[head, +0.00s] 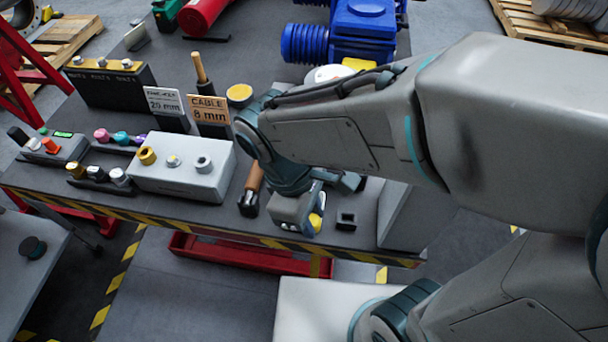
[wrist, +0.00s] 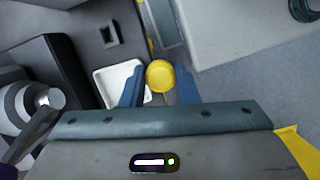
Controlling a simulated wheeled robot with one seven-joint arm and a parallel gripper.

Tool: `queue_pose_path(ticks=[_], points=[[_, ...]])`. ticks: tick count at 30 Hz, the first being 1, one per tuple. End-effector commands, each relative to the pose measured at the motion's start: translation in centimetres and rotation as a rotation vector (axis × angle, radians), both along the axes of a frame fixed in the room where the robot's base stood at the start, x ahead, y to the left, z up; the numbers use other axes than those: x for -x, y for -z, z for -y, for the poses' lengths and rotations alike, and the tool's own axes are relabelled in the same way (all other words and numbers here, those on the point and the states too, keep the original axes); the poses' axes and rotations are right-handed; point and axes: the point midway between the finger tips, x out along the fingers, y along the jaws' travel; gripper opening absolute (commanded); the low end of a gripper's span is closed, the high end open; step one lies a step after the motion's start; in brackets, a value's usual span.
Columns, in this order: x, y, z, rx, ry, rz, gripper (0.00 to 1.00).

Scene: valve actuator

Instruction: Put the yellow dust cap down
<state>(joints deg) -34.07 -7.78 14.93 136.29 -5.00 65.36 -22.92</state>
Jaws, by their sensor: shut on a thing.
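The yellow dust cap (wrist: 160,76) is a round yellow disc in the wrist view. It sits between the two blue fingers of my gripper (wrist: 159,90), which is shut on it. In the head view my gripper (head: 293,211) is low over the front part of the grey workbench (head: 225,228), near its striped edge. A yellow patch shows on its right side there; I cannot tell if that is the cap or part of the hand. A white square-cornered surface (wrist: 112,80) lies beyond the left finger in the wrist view. The gap beneath the cap is not clear.
A small black square holder (head: 346,220) stands right of my gripper, with a grey panel (head: 396,212) beyond it. A wooden-handled tool (head: 252,190) and a grey box with fittings (head: 184,168) are on the left. A blue machine (head: 350,35) stands at the back.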

Motion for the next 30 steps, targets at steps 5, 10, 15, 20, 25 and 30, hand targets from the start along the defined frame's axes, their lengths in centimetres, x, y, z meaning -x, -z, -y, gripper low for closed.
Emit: queue_pose_path(ticks=[5, 10, 15, 20, 25, 30], points=[[-2.9, 1.9, -0.8, 0.003, 0.003, -0.004, 0.00], [-5.6, 3.5, -1.6, 0.001, 0.002, -0.003, 0.00], [-8.0, 4.9, -2.3, 0.001, 0.001, -0.002, 0.00], [-9.1, 5.6, -2.6, 0.000, 0.002, 0.000, 0.00], [-9.2, 7.2, -2.6, 0.003, 0.001, -0.003, 0.00], [-9.2, 9.4, -2.6, 0.001, 0.001, -0.002, 0.00]])
